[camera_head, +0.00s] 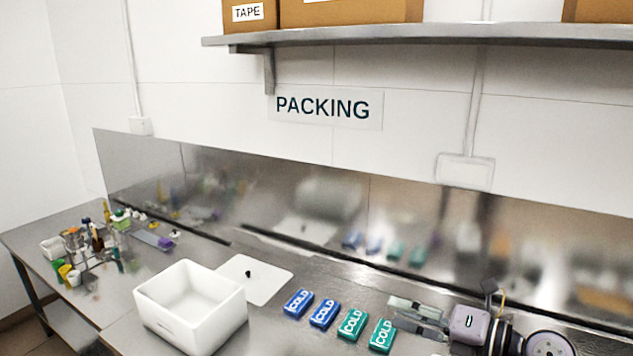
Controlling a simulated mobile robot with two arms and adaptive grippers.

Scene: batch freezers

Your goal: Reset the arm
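My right gripper (397,309) is at the lower right of the head view, over the steel bench. Its two fingers point left and stand apart, with nothing seen between them. The fingertips are close to the right-hand green cold pack (382,336); I cannot tell whether they touch it. My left gripper is not in view.
A white open box (190,318) stands on the bench (110,302), its lid (255,279) lying flat behind it. Two blue packs (298,304) and another green pack (352,325) lie in the row. Small bottles and racks (97,240) crowd the left end. A shelf (400,35) hangs above.

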